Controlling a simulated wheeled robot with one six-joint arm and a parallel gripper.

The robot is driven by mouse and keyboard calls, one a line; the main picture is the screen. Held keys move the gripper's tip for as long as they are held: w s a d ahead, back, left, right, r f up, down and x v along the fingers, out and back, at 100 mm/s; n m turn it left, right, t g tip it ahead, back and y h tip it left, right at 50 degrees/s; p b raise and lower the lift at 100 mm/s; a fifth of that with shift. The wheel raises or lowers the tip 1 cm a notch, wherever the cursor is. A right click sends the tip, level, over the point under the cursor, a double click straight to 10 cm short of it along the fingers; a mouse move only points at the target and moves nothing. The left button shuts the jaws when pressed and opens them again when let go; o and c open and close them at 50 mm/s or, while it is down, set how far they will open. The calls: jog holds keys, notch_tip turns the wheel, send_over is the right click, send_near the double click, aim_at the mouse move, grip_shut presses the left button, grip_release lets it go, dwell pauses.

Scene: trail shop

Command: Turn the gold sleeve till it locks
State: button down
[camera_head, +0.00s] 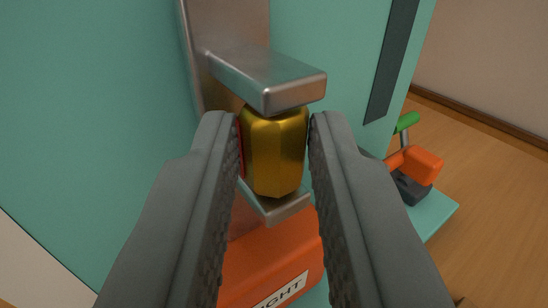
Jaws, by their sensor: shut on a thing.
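The gold sleeve (274,150) is a faceted, upright barrel between the upper and lower arms of a metal bracket (270,72) on a teal panel. My gripper (274,136) is shut on the gold sleeve, with one grey finger on its left side and one on its right. A thin red strip (239,150) shows beside the sleeve's left edge, partly hidden by the left finger. The sleeve's underside meets the lower bracket arm (275,206). I cannot tell from this view whether the sleeve is locked.
An orange block (265,265) with a partly hidden label ending in "GHT" sits below the bracket. At right, an orange-handled thing (420,163) and a green piece (407,121) stand on a teal ledge (436,212). A dark strip (393,60) runs along the panel. Wooden floor lies beyond.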

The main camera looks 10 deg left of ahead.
jog(key=shift+a+r+m+h, duration=0.1)
jog(key=shift+r+m+h, duration=0.1)
jog(key=shift+m+h, duration=0.3)
jog(key=shift+f+h, duration=0.15)
jog(key=shift+h, duration=0.25)
jog(key=c, duration=1.3)
grip_release()
jog(key=shift+o, duration=0.2)
jog(key=s+d, duration=0.1)
jog(key=s, duration=1.6)
jog(key=shift+s+d, duration=0.2)
jog(key=shift+d, duration=0.05)
